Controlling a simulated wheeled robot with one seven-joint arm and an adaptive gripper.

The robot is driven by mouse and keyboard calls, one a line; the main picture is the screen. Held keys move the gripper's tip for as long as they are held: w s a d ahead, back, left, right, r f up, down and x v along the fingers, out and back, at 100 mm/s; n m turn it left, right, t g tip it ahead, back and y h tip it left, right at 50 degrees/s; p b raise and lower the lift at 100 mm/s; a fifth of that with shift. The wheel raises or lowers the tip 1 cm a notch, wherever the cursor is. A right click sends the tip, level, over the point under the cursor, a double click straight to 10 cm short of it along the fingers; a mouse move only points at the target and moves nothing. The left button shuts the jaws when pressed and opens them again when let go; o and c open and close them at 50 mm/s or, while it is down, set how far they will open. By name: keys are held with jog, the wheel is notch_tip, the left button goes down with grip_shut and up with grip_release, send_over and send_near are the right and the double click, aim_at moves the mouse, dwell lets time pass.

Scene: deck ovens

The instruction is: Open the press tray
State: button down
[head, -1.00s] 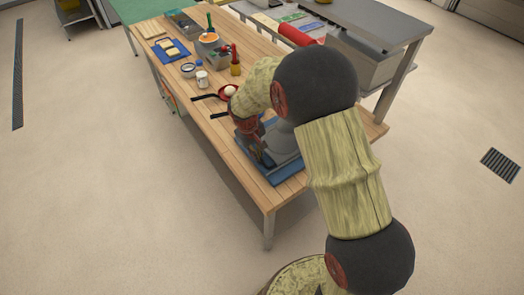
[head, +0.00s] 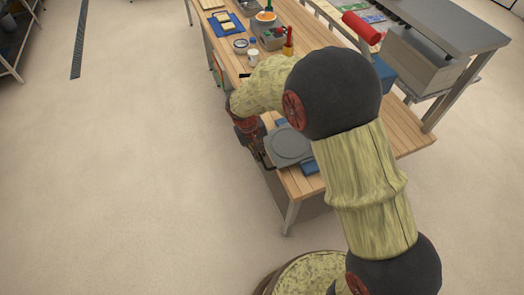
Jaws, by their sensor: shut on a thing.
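The press (head: 290,145) is a grey, flat-topped machine with a round plate, near the front corner of the wooden table. Blue parts show at its sides. My gripper (head: 259,158) is low at the table's left edge, just left of the press. It is shut on a small dark part at the press's left side, which I take to be the press tray. The fingertips and the held part are small and partly hidden, so how far the tray stands out cannot be told.
Farther back on the wooden table (head: 408,138) are a white cup (head: 253,56), a grey box (head: 268,36), a red-topped bottle (head: 288,42) and a blue board (head: 226,25). A metal counter (head: 455,35) stands at the right.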

jog(key=c, duration=2.2)
grip_release()
notch_tip(320, 180, up, 12)
jog(key=a, duration=0.2)
jog(key=shift+s, duration=0.35)
jog(key=shift+a+f, duration=0.1)
jog(key=shift+f, duration=0.05)
jog(key=s+d+r+m+t+y, duration=0.1)
jog(key=s+d+r+m+t, duration=0.1)
jog(key=s+d+r, duration=0.6)
jog(key=s+d+r+m+t+y+b, duration=0.1)
jog(key=s+d+r+t, duration=0.2)
jog(key=s+d+r, duration=0.4)
jog(key=shift+s+d+r+m, duration=0.4)
jog(key=shift+s+d, duration=1.15)
jog(key=shift+s, duration=2.6)
